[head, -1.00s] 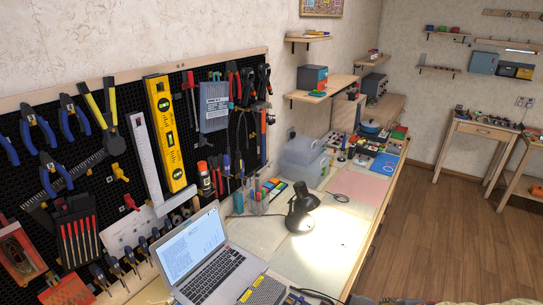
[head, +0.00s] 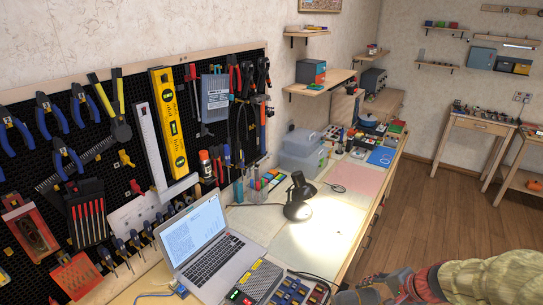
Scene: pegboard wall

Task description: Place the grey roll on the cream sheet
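A pale cream sheet (head: 318,240) lies flat on the workbench, brightly lit by the black desk lamp (head: 298,200) standing at its upper left edge. Another pale sheet (head: 252,222) lies left of the lamp. I cannot make out a grey roll for certain in the head view. A khaki, rounded arm part, probably mine, enters at the lower right. Its dark end (head: 398,287) is beside the bench's front, cut by the bottom edge. No fingertips can be made out there, nor anything held.
An open laptop (head: 207,247) and a tray of small dark parts (head: 290,291) occupy the near bench. A pink sheet (head: 361,179), clear boxes (head: 302,153) and a blue sheet (head: 382,157) lie farther back. A pegboard of tools (head: 110,150) lines the left; wooden floor is open at right.

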